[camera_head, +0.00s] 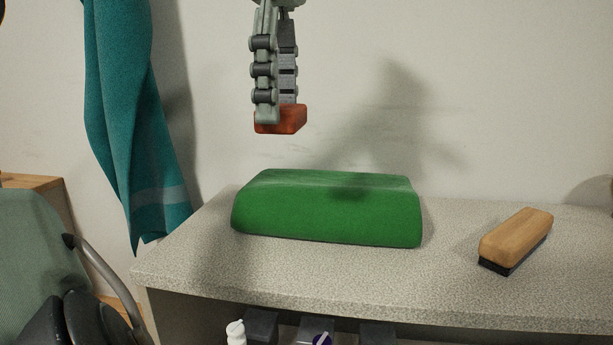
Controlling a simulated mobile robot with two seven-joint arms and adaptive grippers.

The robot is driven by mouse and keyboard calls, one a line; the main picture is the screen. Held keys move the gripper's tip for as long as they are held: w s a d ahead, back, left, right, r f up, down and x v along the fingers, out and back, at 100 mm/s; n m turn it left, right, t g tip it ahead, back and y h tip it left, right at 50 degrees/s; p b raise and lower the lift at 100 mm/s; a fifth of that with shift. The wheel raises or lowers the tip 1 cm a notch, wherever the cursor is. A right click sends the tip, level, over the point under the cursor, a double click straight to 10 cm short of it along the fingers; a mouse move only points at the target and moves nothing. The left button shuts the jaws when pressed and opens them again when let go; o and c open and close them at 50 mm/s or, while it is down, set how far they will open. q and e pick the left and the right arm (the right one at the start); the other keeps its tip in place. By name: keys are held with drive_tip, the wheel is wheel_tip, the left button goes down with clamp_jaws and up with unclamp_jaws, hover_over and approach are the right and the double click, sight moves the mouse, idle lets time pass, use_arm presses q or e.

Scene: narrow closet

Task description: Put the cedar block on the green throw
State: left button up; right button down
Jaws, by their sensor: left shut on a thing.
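My left gripper (277,110) hangs from the top of the view, fingers pointing down. It is shut on the cedar block (290,120), a small reddish-brown block. The block is in the air, apart from the green throw (330,215), which shows below it. The throw is folded into a thick, rounded green slab on the speckled shelf top (400,275). A dark shadow falls on top of the throw. My right gripper is not in view.
A wooden brush (516,235) with dark bristles lies on the shelf top at the right. A teal towel (135,120) hangs at the left. A white bottle (236,332) and dark items show under the shelf top. The shelf between throw and brush is clear.

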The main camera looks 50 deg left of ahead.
use_arm(q)
drive_tip(key=shift+s+a, duration=0.1)
drive_tip(key=shift+a, duration=0.2)
drive_tip(key=w+a+f, duration=0.2)
drive_tip(key=w+f, duration=0.2)
drive_tip(key=w, duration=0.3)
hover_over(324, 189)
wheel_tip(324, 189, down, 3)
drive_tip(key=shift+a+r+p, duration=0.1)
drive_tip(key=shift+p, duration=0.2)
drive_tip(key=shift+w+f, duration=0.1)
drive_tip(key=shift+f, duration=0.2)
wheel_tip(324, 189, down, 3)
drive_tip(key=shift+f, duration=0.35)
drive_tip(key=o, duration=1)
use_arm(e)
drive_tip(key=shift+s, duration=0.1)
